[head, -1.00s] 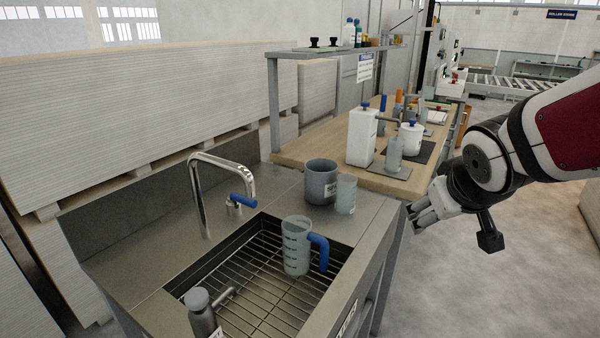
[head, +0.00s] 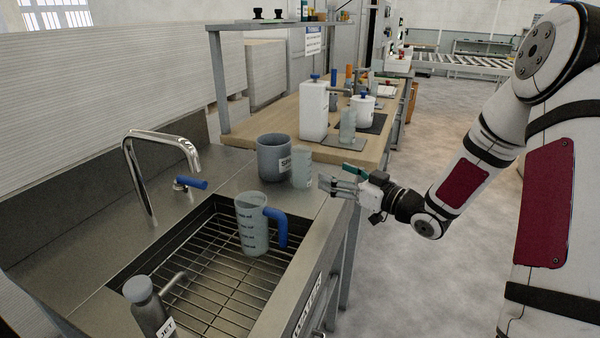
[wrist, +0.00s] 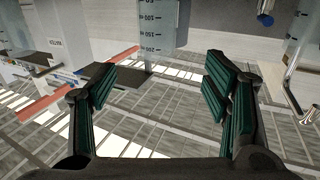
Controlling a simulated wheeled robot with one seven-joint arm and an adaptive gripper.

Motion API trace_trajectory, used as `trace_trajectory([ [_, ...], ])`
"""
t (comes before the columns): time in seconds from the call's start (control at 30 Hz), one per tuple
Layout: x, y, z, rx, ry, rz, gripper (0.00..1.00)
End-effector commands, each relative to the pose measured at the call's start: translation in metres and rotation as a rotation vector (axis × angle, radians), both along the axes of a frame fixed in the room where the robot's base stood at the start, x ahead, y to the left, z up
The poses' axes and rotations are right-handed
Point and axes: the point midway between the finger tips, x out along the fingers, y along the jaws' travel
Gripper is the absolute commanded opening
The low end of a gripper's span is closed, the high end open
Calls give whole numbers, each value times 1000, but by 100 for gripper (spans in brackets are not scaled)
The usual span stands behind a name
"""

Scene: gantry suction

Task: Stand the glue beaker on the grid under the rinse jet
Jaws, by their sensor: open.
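A small translucent beaker (head: 302,168), probably the glue beaker, stands upright on the steel counter beside the grey tub. A graduated beaker (wrist: 158,22) shows upside down at the top of the wrist view, beyond and between my fingers. My gripper (head: 326,186) is open and empty, just right of the small beaker at the counter's edge; its green-padded fingers (wrist: 155,85) are spread apart in the wrist view. The rinse jet (head: 148,305), a grey post with a side nozzle and a JET label, stands at the near left of the sink grid (head: 205,270).
A graduated jug (head: 252,225) with a blue handle stands on the grid. The grey tub (head: 273,155) is close left of the small beaker. A tap (head: 140,165) arches over the sink's far left. The wooden bench (head: 270,120) behind holds bottles. Floor at right is clear.

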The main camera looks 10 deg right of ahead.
Motion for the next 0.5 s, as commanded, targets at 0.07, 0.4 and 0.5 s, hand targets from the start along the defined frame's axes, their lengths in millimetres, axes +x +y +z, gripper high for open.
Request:
trace_trajectory([
  [0.07, 4, 4, 0, 9, -6, 7, 70],
  [0.4, 55, 35, 0, 6, -7, 7, 70],
  [0.5, 66, 41, 0, 6, -6, 6, 70],
])
